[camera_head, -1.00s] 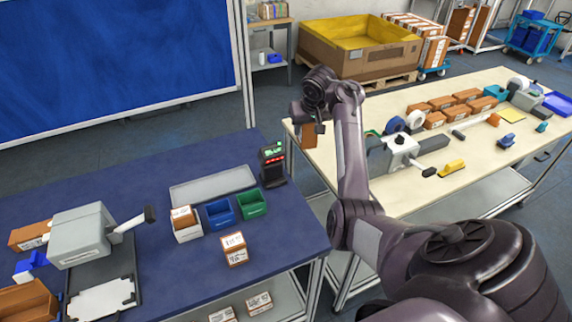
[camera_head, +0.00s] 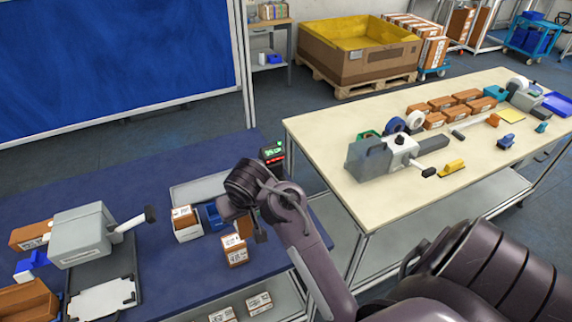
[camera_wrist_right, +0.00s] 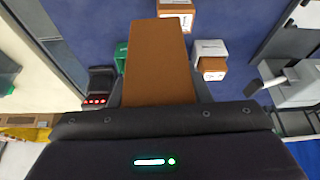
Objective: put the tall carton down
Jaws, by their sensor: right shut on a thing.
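The tall carton (camera_wrist_right: 158,62) is a plain brown box. It is held in my right gripper (camera_wrist_right: 158,92) and stretches away from the jaws in the right wrist view, with a finger on each side. In the head view, my right gripper (camera_head: 252,226) is above the front right of the blue table (camera_head: 170,270). Only a small brown part of the tall carton (camera_head: 243,226) shows there beside the wrist. I cannot tell how far its lower end is from the table. My left gripper is not in view.
A labelled carton (camera_head: 236,255) lies just in front of the held one. A white bin with a carton (camera_head: 188,232), a blue bin (camera_head: 214,218) and a scanner with red lights (camera_head: 272,157) stand close by. A grey machine (camera_head: 82,235) is at left.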

